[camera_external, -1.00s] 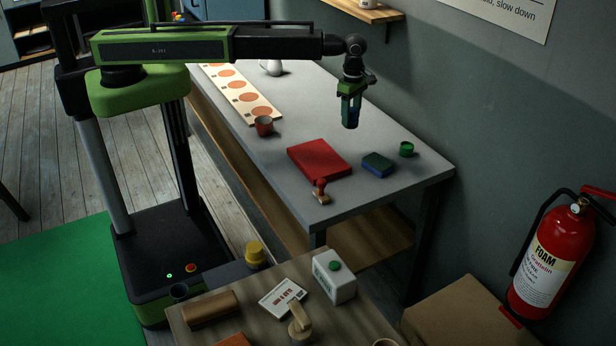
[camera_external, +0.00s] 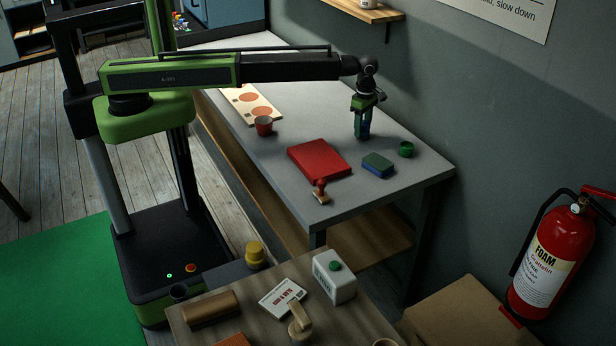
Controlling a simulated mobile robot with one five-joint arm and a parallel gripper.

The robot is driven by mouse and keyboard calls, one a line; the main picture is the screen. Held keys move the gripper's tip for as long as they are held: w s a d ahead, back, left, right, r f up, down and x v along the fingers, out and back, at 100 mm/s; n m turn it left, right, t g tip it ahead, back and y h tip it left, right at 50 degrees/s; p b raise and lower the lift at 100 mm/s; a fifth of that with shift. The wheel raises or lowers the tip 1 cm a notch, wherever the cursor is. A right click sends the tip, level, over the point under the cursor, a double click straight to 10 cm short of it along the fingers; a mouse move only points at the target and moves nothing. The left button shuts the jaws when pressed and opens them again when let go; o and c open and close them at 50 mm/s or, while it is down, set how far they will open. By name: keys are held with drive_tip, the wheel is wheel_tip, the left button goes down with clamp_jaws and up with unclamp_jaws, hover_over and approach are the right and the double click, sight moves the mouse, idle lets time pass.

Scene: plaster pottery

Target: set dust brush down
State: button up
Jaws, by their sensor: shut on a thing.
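My gripper (camera_external: 362,130) hangs pointing down over the right part of the grey table (camera_external: 272,172). It is shut on a narrow dark blue thing, taken to be the dust brush (camera_external: 366,121), mostly hidden by the fingers. The brush is low, close to the table top; I cannot tell whether it touches. It is behind the red box and the blue-green block in this view.
A red box (camera_external: 318,160), a stamp (camera_external: 320,192), a blue-green block (camera_external: 378,165) and a green lid (camera_external: 406,149) stand nearby. A red cup (camera_external: 264,126) and a board with orange circles (camera_external: 250,104) are left. Bare table lies around the gripper.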

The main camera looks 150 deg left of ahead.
drive_tip(key=shift+f, duration=0.25)
drive_tip(key=o, duration=1.4)
drive_tip(key=shift+r, duration=0.1)
drive_tip(key=shift+c, duration=0.2)
wheel_tip(320, 180, up, 12)
drive_tip(key=p, duration=1.2)
drive_tip(key=shift+r, duration=0.15)
